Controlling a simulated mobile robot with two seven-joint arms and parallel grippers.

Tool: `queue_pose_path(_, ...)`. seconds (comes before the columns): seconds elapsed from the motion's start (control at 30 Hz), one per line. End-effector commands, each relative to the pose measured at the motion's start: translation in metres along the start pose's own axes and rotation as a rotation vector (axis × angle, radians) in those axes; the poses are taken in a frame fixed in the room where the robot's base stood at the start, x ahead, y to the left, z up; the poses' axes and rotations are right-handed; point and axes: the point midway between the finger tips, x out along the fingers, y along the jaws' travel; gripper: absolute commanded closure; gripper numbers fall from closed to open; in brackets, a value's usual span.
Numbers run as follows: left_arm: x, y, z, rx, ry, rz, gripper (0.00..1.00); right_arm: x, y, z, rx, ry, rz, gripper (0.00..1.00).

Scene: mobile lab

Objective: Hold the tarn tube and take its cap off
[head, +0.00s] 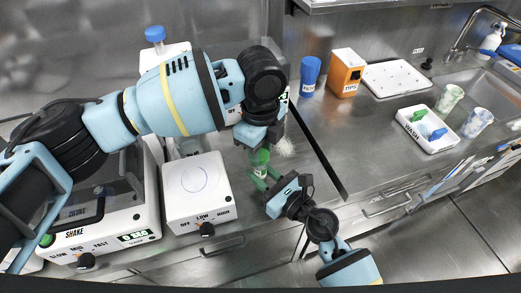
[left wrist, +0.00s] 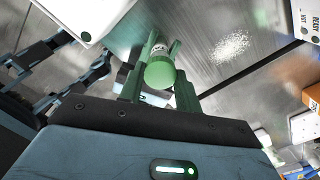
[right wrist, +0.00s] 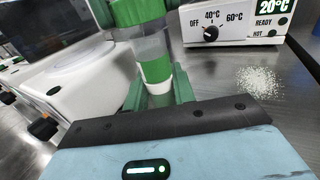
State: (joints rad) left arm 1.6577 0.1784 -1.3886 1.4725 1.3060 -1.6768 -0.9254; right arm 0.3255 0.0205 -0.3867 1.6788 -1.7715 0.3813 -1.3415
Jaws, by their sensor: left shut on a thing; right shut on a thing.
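The tarn tube (right wrist: 156,68) is a clear tube with a green band, and it stands between the fingers of my right gripper (head: 270,180), which is shut on its body. Its green cap (left wrist: 160,74) is at the top, between the fingers of my left gripper (head: 259,150), which is shut on it from above. In the head view the cap (head: 261,157) shows just under the left gripper. I cannot tell whether the cap is seated or loose on the tube. The tube's lower end is partly hidden by the right gripper.
A hotplate with a white top (head: 197,188) stands just left of the tube, and a shaker (head: 105,225) is farther left. White powder (right wrist: 259,82) lies on the bench nearby.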

Motion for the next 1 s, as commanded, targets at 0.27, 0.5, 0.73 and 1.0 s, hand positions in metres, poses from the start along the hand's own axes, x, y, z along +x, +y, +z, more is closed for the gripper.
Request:
queue_pose_path(0.27,-0.003,0.0,0.0,0.0,0.0,0.0,0.94,0.0,0.0,0.0,0.0,0.0,0.0,1.0)
queue_pose_path(0.5,-0.007,0.0,0.0,0.0,-0.001,-0.001,0.94,0.0,0.0,0.0,0.0,0.0,0.0,1.0)
queue_pose_path(0.73,-0.033,-0.001,0.0,0.0,-0.001,-0.002,0.94,0.0,0.0,0.0,0.0,0.0,0.0,1.0)
queue_pose_path(1.0,-0.043,0.0,0.0,0.0,-0.001,0.0,0.94,0.0,0.0,0.0,0.0,0.0,0.0,1.0)
